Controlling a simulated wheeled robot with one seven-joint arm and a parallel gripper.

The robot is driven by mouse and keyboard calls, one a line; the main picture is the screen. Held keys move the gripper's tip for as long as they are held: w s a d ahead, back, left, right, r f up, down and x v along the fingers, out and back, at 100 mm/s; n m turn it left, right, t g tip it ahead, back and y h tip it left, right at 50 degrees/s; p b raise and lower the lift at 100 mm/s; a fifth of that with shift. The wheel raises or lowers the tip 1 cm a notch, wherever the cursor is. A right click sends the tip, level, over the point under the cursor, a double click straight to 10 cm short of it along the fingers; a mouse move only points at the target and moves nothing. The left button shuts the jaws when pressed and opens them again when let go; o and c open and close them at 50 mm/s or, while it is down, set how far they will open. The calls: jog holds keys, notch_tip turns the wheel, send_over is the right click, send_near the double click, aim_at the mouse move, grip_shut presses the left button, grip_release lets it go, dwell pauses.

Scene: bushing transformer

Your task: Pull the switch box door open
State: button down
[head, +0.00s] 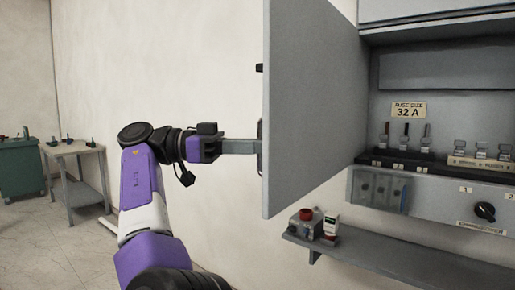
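The switch box door (315,110) is a grey panel that stands swung wide open, toward the left of the switch box (440,70). The box interior is exposed, with fuse holders, a "32 A" label and a black rotary knob. My gripper (258,146) reaches in from the left to the door's outer face, near its free edge. Its fingertips meet a dark handle (260,135) there, seen edge-on and mostly hidden by the door. Whether the fingers are closed on the handle cannot be made out.
A grey shelf (390,258) below the box carries a small device with a red button (306,215) and a red-and-white item (331,223). A small table (75,150) and a green cabinet (20,168) stand far left. The floor between is clear.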

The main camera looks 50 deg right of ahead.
jog(key=shift+d+f, duration=0.1)
jog(key=shift+d, duration=0.05)
jog(key=c, duration=1.5)
grip_release()
jog(key=shift+d, duration=0.1)
